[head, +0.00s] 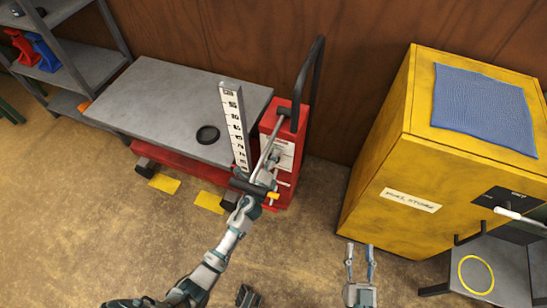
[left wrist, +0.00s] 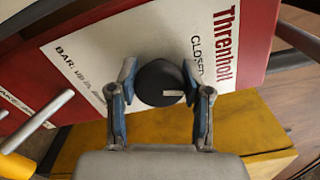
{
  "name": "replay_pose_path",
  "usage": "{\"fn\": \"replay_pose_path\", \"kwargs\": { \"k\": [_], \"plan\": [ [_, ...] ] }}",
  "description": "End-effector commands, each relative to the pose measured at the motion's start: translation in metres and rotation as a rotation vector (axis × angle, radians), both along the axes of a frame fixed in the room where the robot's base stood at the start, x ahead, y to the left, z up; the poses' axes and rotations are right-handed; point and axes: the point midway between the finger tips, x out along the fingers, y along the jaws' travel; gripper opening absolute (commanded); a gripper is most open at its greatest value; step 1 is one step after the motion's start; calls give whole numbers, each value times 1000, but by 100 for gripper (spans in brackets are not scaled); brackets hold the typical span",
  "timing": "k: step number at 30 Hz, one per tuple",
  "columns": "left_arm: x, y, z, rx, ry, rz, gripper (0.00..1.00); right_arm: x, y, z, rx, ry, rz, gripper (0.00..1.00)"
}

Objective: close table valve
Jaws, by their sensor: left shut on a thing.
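The table valve is a round black knob (left wrist: 160,83) with a white mark, on the white label plate of the red lift unit (head: 268,122). In the left wrist view my left gripper (left wrist: 161,78) has its blue-grey fingers closed on either side of the knob. The word CLOSED is printed just beyond it. In the head view my left gripper (head: 268,172) is at the front of the red unit and the knob cannot be made out there. My right gripper (head: 360,249) is open and empty, low over the floor, in front of the yellow cabinet.
The grey lift table (head: 165,105) carries a black ring (head: 207,134). An upright white scale (head: 236,125) and a black push handle (head: 312,75) stand near the valve. A yellow cabinet (head: 395,180) with a blue mat (head: 483,108) is at right.

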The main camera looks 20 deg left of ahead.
Motion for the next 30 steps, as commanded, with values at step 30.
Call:
{"fn": "replay_pose_path", "kwargs": {
  "k": [30],
  "plan": [
    [-2,2,-9,-360,25,6,14,2,0,-2,1,2,-1,40]
  ]
}}
